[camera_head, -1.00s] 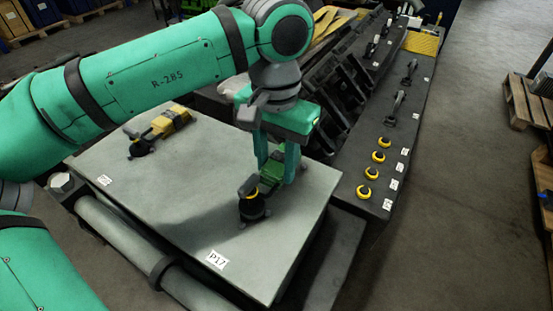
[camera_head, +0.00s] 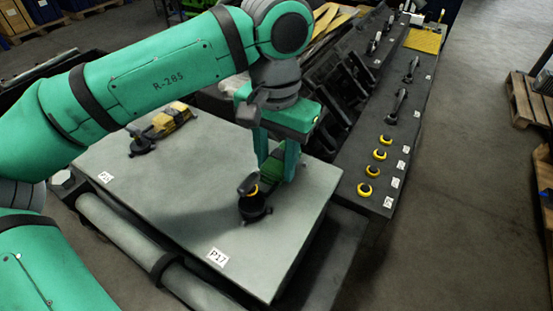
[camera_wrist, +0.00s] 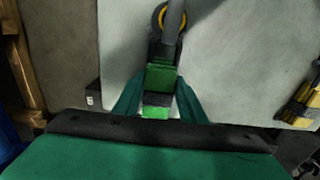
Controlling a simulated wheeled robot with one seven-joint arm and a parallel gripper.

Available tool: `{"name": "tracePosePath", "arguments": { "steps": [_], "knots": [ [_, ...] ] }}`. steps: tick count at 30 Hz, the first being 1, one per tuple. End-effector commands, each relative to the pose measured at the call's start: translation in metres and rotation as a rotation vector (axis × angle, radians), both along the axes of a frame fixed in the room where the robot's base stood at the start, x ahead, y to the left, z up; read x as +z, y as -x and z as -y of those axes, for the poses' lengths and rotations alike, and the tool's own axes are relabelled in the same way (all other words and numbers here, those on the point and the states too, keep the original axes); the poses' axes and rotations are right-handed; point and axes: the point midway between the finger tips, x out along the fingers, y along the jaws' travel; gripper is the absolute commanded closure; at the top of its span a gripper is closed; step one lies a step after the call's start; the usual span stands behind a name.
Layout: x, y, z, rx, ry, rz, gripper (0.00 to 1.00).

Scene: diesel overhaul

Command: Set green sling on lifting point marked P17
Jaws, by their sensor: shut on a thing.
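The green sling (camera_head: 269,183) is a short folded bundle, held between the fingers of my gripper (camera_head: 277,178). In the wrist view the sling (camera_wrist: 160,78) sits between the two teal fingertips (camera_wrist: 160,98). The lifting point by the P17 label (camera_head: 217,257) is a black swivel fitting with a yellow ring (camera_head: 252,203), on the grey block (camera_head: 190,215). It also shows in the wrist view (camera_wrist: 168,18). The sling's far end meets or overlaps the fitting's ring; whether it is seated there I cannot tell.
A yellow sling (camera_head: 170,121) lies at another black lifting point (camera_head: 141,141) on the block's far left. A dark rack (camera_head: 378,160) to the right carries several yellow rings and black shackles with labels. A grey pipe (camera_head: 125,240) runs along the block's near side.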

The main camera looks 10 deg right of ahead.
Motion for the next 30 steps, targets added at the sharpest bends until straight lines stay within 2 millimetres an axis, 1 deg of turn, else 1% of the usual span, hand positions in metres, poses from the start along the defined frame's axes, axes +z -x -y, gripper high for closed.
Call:
{"name": "tracePosePath", "arguments": {
  "steps": [30],
  "knots": [
    [-0.015, 0.0, -0.001, 0.002, 0.001, 0.001, 0.94]
  ]
}}
